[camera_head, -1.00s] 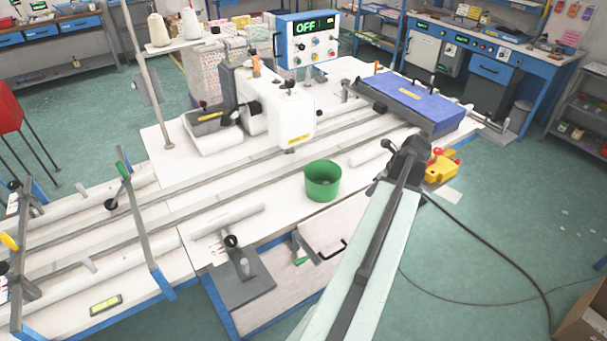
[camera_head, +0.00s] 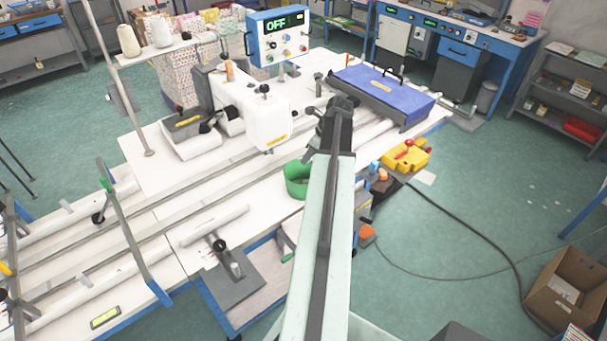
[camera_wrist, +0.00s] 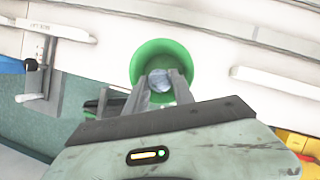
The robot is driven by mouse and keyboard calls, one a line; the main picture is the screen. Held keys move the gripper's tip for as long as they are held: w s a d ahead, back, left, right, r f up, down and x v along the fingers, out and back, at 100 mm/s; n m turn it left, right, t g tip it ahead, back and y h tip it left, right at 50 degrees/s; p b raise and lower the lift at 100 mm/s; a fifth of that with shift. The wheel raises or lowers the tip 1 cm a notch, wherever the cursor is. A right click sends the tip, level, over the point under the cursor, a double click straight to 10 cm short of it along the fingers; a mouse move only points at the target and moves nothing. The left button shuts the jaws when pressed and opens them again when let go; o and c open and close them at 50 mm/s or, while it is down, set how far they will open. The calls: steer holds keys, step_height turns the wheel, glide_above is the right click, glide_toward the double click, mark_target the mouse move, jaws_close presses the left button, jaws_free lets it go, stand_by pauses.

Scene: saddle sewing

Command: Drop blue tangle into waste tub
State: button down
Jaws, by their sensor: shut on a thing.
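The green waste tub (camera_head: 296,181) stands on the white table, its right side hidden behind my arm in the head view. In the wrist view the tub (camera_wrist: 148,60) is below my gripper, its round mouth open towards the camera. My gripper (camera_wrist: 160,84) has its two grey fingers closed around a small pale blue bundle (camera_wrist: 159,80), which looks like the blue tangle. The bundle appears against the tub's opening. Its height above the tub cannot be told. In the head view the fingers and bundle are hidden by my arm.
A white sewing machine (camera_head: 262,112) stands behind the tub, with a blue lidded box (camera_head: 383,90) at the back right. Yellow and red items (camera_head: 407,157) sit right of my arm. A cardboard box (camera_head: 568,285) is on the floor at right.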

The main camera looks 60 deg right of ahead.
step_height(320, 180, down, 6)
steer(key=b, duration=0.6)
steer(key=shift+f, duration=0.15)
steer(key=c, duration=1)
jaws_free()
steer(key=shift+s, duration=0.1)
steer(key=p+v, duration=0.7)
steer(key=v, duration=0.1)
